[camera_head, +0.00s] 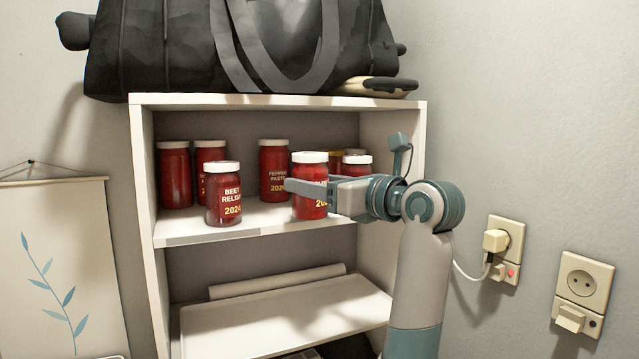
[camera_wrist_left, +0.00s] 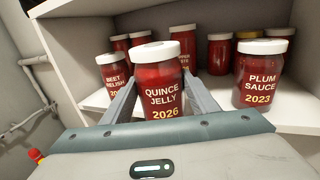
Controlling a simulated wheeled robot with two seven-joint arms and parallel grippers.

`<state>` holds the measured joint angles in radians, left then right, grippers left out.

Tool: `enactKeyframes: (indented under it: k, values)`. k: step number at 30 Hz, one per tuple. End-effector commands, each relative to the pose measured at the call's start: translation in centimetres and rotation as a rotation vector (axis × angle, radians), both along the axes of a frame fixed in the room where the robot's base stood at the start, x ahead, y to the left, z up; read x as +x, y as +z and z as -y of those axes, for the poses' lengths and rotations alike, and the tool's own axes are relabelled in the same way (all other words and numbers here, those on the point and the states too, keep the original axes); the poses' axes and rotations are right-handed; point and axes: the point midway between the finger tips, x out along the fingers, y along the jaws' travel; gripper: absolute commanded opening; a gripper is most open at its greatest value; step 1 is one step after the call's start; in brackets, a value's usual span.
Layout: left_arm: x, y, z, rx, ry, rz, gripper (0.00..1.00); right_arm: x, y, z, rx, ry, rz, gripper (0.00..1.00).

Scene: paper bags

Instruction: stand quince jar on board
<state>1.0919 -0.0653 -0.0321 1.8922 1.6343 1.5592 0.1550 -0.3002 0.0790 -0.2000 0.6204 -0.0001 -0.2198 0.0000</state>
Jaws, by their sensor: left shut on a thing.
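The quince jar (camera_wrist_left: 160,82) is red with a white lid and a "QUINCE JELLY 2026" label. It stands upright between the fingers of my left gripper (camera_wrist_left: 158,100) in the left wrist view. In the head view, my left gripper (camera_head: 306,190) is shut around the quince jar (camera_head: 310,172) at the front of the upper shelf. One finger crosses its label. I cannot tell whether its base touches the shelf. A flat pale board-like surface (camera_head: 285,318) lies in the lower compartment. I cannot tell if it is separate from the shelf. My right gripper is not in view.
A beet relish jar (camera_head: 223,194) stands left of the quince jar, and a plum sauce jar (camera_wrist_left: 261,76) right of it. Several red jars stand behind. A pale roll (camera_head: 278,281) lies at the back of the lower compartment. A black bag (camera_head: 160,55) sits on top.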

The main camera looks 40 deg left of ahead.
Motion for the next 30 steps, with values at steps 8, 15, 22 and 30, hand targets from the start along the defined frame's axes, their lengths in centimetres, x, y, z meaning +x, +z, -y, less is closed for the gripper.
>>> enactKeyframes:
  k: [8, 15, 22, 30]
  values:
    - [0.9, 0.1, -2.0, 0.004, 0.002, 0.002, 0.23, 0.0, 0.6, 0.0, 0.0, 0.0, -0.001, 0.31]
    - [1.8, 0.0, -3.6, 0.003, 0.001, 0.001, 0.23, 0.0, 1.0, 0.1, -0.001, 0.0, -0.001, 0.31]
    - [2.6, -0.1, -5.2, 0.003, 0.001, 0.0, 0.23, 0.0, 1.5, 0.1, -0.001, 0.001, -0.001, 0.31]
    - [3.5, -0.3, -7.0, 0.003, 0.002, 0.0, 0.23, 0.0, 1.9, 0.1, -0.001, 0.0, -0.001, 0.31]
